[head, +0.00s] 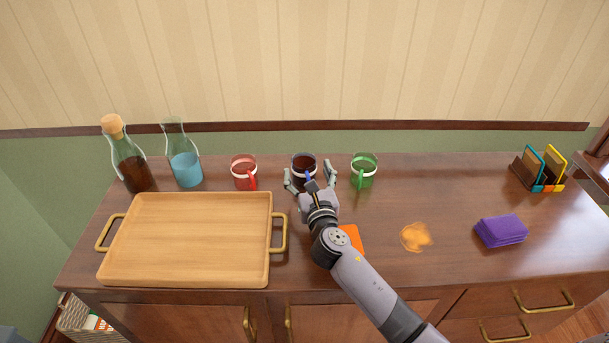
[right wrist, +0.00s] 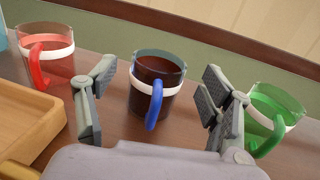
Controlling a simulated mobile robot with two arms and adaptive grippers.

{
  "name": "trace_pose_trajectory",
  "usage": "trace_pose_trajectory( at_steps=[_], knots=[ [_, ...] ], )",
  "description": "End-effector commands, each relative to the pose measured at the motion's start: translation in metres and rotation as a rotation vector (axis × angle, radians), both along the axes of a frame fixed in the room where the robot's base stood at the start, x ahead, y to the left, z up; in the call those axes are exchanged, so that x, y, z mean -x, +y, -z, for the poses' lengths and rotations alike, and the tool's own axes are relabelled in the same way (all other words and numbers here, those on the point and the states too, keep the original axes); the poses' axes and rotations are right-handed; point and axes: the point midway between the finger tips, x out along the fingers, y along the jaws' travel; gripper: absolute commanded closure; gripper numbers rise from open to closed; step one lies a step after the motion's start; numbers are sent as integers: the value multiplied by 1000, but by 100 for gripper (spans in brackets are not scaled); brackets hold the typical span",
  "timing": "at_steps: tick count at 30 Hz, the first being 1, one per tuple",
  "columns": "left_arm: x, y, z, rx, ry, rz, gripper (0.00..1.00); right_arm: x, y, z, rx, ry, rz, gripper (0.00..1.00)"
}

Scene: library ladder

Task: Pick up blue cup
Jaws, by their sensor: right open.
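The blue cup (head: 304,165) is a clear cup with a white band, a blue handle and dark liquid inside. It stands upright on the wooden cabinet top, between a red cup and a green cup. In the right wrist view the blue cup (right wrist: 157,84) is straight ahead, its blue handle facing me. My right gripper (head: 310,175) is open and empty just in front of it, with a finger toward each side. In the right wrist view the fingers of my right gripper (right wrist: 155,100) are spread wide, apart from the cup. My left gripper is out of view.
A red cup (head: 243,171) stands to the left and a green cup (head: 364,171) close to the right. A wooden tray (head: 185,276) lies front left, two bottles behind it. An orange spill (head: 415,237), purple napkins (head: 501,231) and a coaster holder (head: 540,170) are to the right.

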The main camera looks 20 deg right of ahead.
Motion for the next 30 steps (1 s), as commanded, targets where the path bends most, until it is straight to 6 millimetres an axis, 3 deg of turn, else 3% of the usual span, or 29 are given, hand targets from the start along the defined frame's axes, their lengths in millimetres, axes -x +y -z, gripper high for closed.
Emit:
trace_pose_trajectory(
  at_steps=[9, 17, 30],
  knots=[
    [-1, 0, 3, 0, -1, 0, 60, -43, -5, 0, 0, -1, 1, 26],
    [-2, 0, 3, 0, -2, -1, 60, -46, -5, 1, 0, 0, 0, 26],
    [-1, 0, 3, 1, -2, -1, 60, -45, -5, 1, 0, 0, 0, 55]
  ],
)
